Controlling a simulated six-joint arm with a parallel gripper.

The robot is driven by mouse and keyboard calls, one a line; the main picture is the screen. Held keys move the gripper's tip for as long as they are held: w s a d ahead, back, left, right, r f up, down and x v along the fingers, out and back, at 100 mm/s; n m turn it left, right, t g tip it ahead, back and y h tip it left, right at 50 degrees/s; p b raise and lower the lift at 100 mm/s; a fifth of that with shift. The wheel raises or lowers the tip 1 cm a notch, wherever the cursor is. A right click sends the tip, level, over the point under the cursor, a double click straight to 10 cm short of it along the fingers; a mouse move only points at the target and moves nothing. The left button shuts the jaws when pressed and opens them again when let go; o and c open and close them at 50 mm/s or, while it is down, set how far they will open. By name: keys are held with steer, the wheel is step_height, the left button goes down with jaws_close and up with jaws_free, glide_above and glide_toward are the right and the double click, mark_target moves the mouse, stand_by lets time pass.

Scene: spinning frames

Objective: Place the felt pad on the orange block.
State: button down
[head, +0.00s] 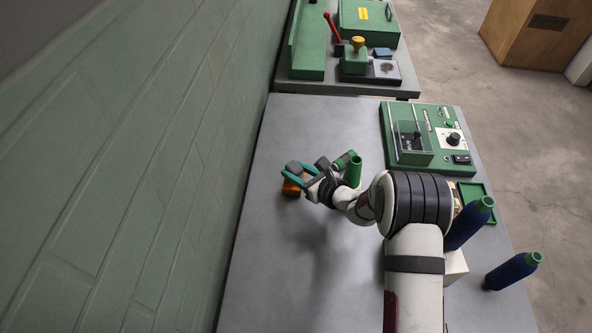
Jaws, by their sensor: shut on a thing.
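The orange block (291,189) sits on the grey table near its left side, partly hidden by my gripper. My gripper (296,173), with teal fingers, is shut on a small dark grey piece, which looks like the felt pad (293,167). The pad appears over or just behind the block. From this view I cannot tell whether it touches the block.
A green upright piece (353,171) shows close beside my wrist. A green control box (428,140) with a clear cover stands at the table's back right. Blue spools with green tops (512,271) stand on the right. The table's left front is clear. A green wall (130,150) runs along the left.

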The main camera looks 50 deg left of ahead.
mark_target(300, 173)
steer(key=shift+f, duration=0.15)
steer(key=shift+c, duration=2.2)
jaws_free()
steer(key=shift+d+r, duration=0.2)
steer(key=shift+r, duration=0.05)
steer(key=v, duration=0.7)
